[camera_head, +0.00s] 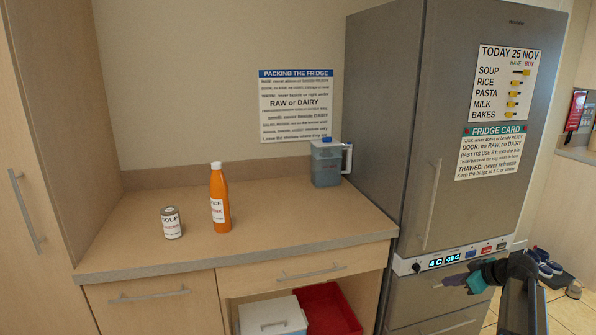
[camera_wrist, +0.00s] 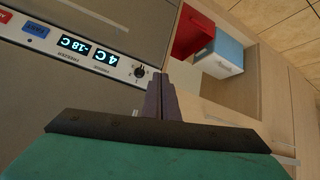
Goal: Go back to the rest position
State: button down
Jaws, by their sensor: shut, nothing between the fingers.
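My gripper (camera_head: 474,279) shows at the lower right of the head view, in front of the fridge's control strip. In the wrist view my gripper (camera_wrist: 161,97) has its dark fingers together, with nothing between them. The grey fridge (camera_head: 400,130) stands behind it with its door closed. The control strip (camera_head: 455,256) carries a knob and lit displays, and it also shows in the wrist view (camera_wrist: 90,45), reading 4 C and -18 C.
A soup can (camera_head: 171,222), an orange bottle (camera_head: 220,198) and a blue-grey jug (camera_head: 326,163) stand on the counter (camera_head: 270,230). Below, an open compartment holds a white-lidded blue box (camera_head: 272,316) and a red bin (camera_head: 327,308).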

jog(key=s+a+f+m+g, duration=0.1)
jog(key=s+a+f+g, duration=0.1)
jog(key=s+a+f, duration=0.5)
jog(key=s+a+f+m+g, duration=0.25)
jog(key=a+f, duration=0.55)
jog(key=f, duration=0.4)
jog(key=s+a+f+m+g, duration=0.1)
jog(key=s+a+f+g, duration=0.3)
jog(key=a+f, duration=0.5)
jog(key=s+a+f+g+h, duration=0.1)
jog(key=s+a+f, duration=0.2)
jog(key=s, duration=0.7)
jog(key=s+a+f+m+g+h, duration=0.1)
jog(key=s+a+f+g, duration=0.1)
jog(key=s+f, duration=0.5)
jog(key=s+a+f+m+g+h, duration=0.1)
jog(key=s+a+f, duration=0.3)
jog(key=s, duration=1)
notch_tip(320, 180, down, 2)
jog(key=shift+s+g+h, duration=0.15)
jog(key=shift+g+h, duration=0.25)
jog(key=shift+g, duration=0.25)
jog(key=shift+a+m, duration=0.15)
jog(key=shift+m, duration=0.1)
